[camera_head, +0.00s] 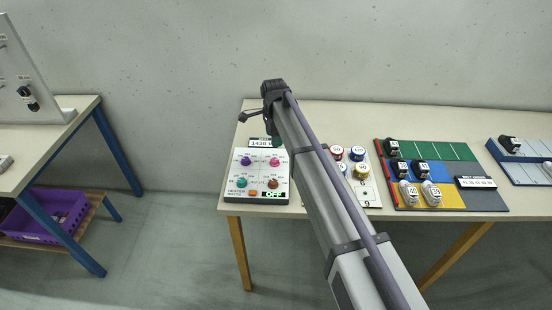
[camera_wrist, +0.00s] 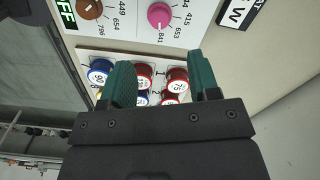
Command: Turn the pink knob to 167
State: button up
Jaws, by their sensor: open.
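The pink knob (camera_head: 274,161) is at the upper right of a white control panel (camera_head: 283,176) in the head view. In the wrist view the fingers lie below the knob, over numbered round tins, and do not touch the knob.
The panel also has a purple knob (camera_head: 246,160), a teal knob (camera_head: 241,183), a brown knob (camera_head: 273,184) and an OFF display (camera_head: 273,195). A display (camera_head: 262,143) reading about 1430 W stands behind. Red and blue tins (camera_head: 357,153) and a colored shoe board (camera_head: 442,152) are to the right.

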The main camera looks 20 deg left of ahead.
aim_at(275, 160)
notch_tip(275, 160, down, 10)
jog(key=b, duration=0.9)
jog(key=shift+f+b, duration=0.25)
jog(key=shift+b, duration=0.1)
jog(key=shift+r, duration=0.1)
jog(key=shift+c, duration=0.5)
jog(key=c, duration=0.8)
jog(key=shift+c, duration=0.2)
